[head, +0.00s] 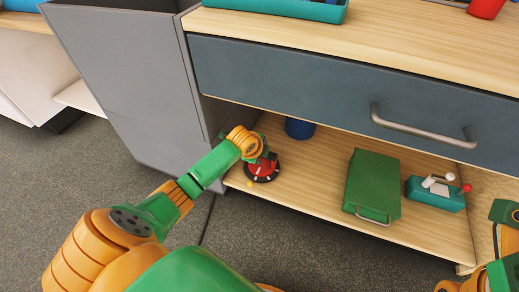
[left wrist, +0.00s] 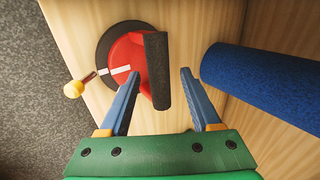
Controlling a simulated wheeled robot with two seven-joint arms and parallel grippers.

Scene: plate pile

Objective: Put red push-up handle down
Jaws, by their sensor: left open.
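The red push-up handle (left wrist: 129,60), with a black grip bar (left wrist: 157,70), rests on the wooden lower shelf of the cabinet, over a dark round base. In the head view the red handle (head: 262,169) is at the shelf's left end, partly hidden by my left gripper (head: 262,155). In the left wrist view the blue fingers of my left gripper (left wrist: 160,73) are open, with the lower part of the grip bar between them. I cannot tell whether they touch it. My right gripper is not in view; only parts of my right arm show at the right edge.
A green case (head: 373,184) and a teal box with a red knob (head: 434,195) lie farther right. A closed grey drawer (head: 290,75) overhangs the shelf. Shelf between handle and case is clear.

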